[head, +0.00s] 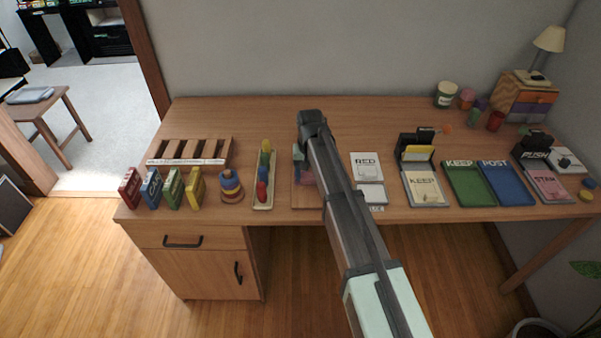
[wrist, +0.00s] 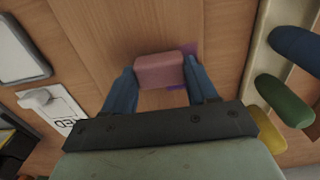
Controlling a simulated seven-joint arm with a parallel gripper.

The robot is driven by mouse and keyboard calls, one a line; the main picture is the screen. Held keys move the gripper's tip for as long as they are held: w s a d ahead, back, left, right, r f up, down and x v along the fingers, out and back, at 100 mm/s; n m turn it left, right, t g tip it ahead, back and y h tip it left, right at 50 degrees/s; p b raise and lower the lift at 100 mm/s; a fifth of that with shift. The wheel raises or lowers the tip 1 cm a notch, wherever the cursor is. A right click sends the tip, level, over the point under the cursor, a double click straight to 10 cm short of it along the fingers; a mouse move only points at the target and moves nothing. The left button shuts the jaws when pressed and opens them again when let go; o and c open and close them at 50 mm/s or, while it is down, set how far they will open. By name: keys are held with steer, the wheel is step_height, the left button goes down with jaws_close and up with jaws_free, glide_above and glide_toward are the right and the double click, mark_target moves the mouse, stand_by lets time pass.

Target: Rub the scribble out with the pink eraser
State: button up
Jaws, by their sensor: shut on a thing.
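My gripper (wrist: 160,84) is shut on the pink eraser (wrist: 158,70), a block held between its two blue fingers in the wrist view. The eraser is over a wooden board. In the head view the eraser (head: 306,178) shows as a bit of pink left of my arm, above the wooden board (head: 303,199); my arm covers much of that spot. I cannot tell whether the eraser touches the board.
A RED card (head: 367,165) lies on the right. Further right are a KEEP card (head: 425,190), a green tray (head: 468,184) and a blue tray (head: 506,184).

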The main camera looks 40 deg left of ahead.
steer(key=shift+w+d, duration=0.2)
steer(key=shift+w, duration=0.2)
steer(key=shift+w+a, duration=0.3)
steer(key=shift+a, duration=0.1)
steer(key=shift+s+a, duration=2.1)
steer(key=shift+a, duration=0.3)
steer(key=shift+w+a, duration=0.35)
steer(key=shift+w+d, duration=2.1)
steer(key=shift+d, duration=0.1)
steer(key=shift+w+d+r, duration=0.15)
step_height(320, 180, up, 8)
